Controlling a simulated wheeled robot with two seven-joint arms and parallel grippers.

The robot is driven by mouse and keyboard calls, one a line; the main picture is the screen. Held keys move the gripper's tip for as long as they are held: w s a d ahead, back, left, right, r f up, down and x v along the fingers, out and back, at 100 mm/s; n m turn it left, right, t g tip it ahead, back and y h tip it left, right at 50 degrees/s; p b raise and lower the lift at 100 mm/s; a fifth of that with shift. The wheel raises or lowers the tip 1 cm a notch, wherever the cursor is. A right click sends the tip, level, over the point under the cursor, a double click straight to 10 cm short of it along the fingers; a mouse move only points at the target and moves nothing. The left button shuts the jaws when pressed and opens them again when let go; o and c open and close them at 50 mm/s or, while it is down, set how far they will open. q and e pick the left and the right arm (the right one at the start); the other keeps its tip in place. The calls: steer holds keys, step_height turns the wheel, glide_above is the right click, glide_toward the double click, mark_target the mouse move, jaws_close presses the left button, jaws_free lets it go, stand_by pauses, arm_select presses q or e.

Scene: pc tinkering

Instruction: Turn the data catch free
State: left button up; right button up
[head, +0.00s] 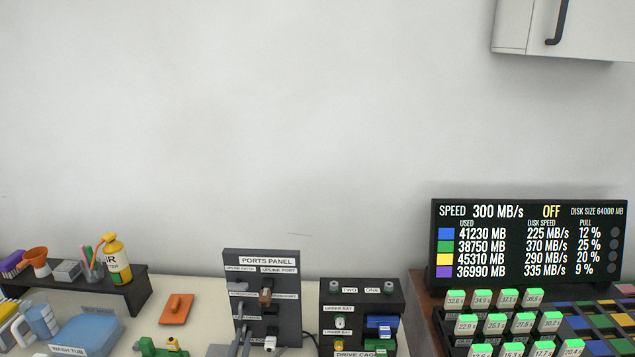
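The dark ports panel (290,335) stands upright at bottom centre, with labelled rows of ports and catches. A brown plug (265,298) sits in its middle row and a white connector (270,343) sits low on it. The smaller labels are too small to read surely, so I cannot tell which part is the data catch. My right gripper is not in view.
Right of the panel stands the drive cage (394,301) with bays and coloured drives. A speed display (530,245) stands behind green-topped blocks at right. A wash tub (85,335), an orange pad (176,309) and a dark shelf (138,291) are at left. A cabinet hangs upper right.

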mark_target(243, 337)
arm_select(q)
steer(key=shift+o, duration=1)
steer(key=shift+s, duration=0.1)
steer(key=shift+s+a+p, duration=0.1)
steer(key=shift+s+p, duration=0.35)
steer(key=shift+s, duration=2.5)
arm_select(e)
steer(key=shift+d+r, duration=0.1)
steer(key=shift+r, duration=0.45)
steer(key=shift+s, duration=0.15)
